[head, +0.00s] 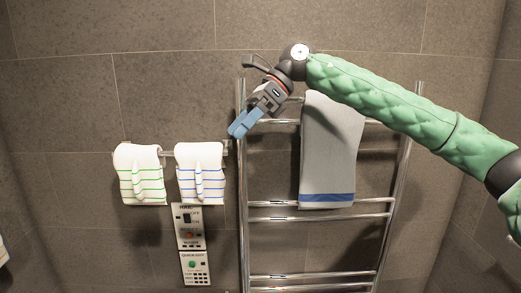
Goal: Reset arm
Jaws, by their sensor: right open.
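My right gripper (241,124) has blue fingertips and hangs in front of the left post of the towel rack, tilted down to the left. It holds nothing that I can see. My right arm (400,108), in a green padded sleeve, comes in from the right edge and crosses the top of the rack. A grey towel with a blue band (330,160) hangs on the rack, partly behind the arm. My left gripper does not show.
The chrome towel rack (318,275) stands against a grey tiled wall. A green-striped towel (140,174) and a blue-striped towel (200,174) hang on a short bar to its left. Control panels (189,227) are mounted below them. The upper left wall is clear.

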